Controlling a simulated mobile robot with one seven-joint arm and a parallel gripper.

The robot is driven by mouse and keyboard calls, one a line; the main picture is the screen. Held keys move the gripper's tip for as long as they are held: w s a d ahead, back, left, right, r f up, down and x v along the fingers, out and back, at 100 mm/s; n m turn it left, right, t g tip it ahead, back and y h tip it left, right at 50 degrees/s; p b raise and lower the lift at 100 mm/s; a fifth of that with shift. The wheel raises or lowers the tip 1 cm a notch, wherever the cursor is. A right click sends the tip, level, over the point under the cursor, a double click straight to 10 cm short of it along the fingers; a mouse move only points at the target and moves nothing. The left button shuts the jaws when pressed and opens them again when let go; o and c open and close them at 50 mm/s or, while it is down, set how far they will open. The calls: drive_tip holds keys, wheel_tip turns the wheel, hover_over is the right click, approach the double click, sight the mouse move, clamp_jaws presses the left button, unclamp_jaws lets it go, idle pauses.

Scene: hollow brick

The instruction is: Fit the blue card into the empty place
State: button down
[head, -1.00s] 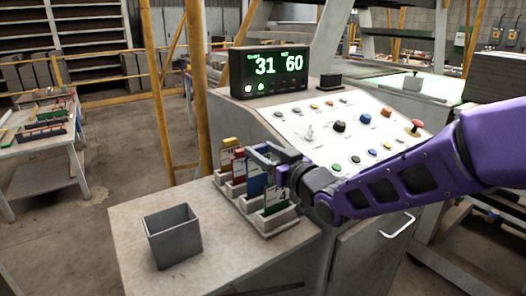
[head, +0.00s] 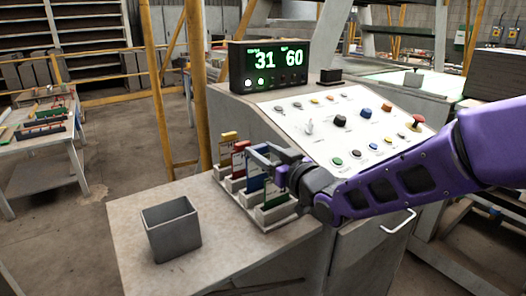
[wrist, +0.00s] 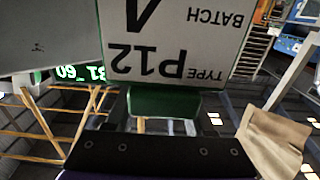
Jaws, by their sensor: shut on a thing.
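The blue card (head: 256,183) is upright between the red card (head: 239,160) and the green card (head: 277,197) in the pale rack (head: 262,222). In the wrist view a green-tabbed card marked P12 (wrist: 175,45) stands close in front of the camera, upside down, and hides the blue card.
The yellow card (head: 228,138) stands at the rack's far end. A grey open bin (head: 172,232) is on the bench (head: 125,235) left of the rack. The sloped button panel (head: 345,125) and the display (head: 268,67) are behind. The bench between bin and rack is clear.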

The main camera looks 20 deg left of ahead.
drive_tip(key=shift+f+b, duration=0.3)
drive_tip(key=shift+f, duration=0.1)
drive_tip(key=shift+c, duration=2.4)
unclamp_jaws()
drive_tip(key=o, duration=0.3)
drive_tip(key=shift+f, duration=0.1)
drive_tip(key=shift+s+d, duration=0.1)
drive_tip(key=shift+d, duration=0.05)
